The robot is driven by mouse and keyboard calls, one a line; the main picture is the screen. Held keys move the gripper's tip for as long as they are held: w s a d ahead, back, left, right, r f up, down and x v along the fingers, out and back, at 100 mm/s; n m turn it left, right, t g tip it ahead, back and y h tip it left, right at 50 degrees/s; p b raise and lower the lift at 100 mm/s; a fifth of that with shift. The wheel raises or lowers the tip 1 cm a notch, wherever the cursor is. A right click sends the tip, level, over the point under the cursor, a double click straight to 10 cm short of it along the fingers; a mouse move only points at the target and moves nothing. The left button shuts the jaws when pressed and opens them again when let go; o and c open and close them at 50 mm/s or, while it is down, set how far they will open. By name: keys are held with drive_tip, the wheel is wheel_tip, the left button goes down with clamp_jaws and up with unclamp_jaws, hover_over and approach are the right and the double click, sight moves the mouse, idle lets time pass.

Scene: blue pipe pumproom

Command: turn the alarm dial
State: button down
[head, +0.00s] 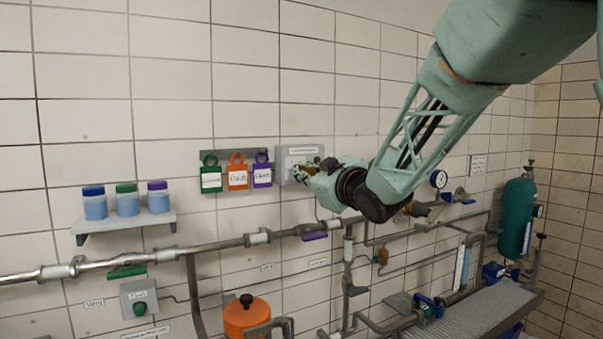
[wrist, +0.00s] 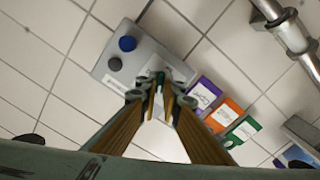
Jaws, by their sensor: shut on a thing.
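The alarm box (head: 290,155) is a grey panel with a white label strip on the tiled wall, partly covered by my gripper (head: 302,174). My gripper (wrist: 158,88) reaches the box's lower part in that view. Its fingers close on a small pale part there, which I take for the alarm dial. The fingertips hide most of it, so its angle cannot be told.
Green, orange and purple tags (head: 262,175) hang just left of the box. A shelf (head: 125,226) with several jars is further left. Pipes (head: 215,246) run below. An orange pot (head: 246,315) and a teal tank (head: 517,217) stand lower down and at the right.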

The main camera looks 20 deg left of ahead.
drive_tip(key=c, duration=2.8)
unclamp_jaws()
drive_tip(key=shift+s+d, duration=0.1)
drive_tip(key=shift+v, duration=5.9)
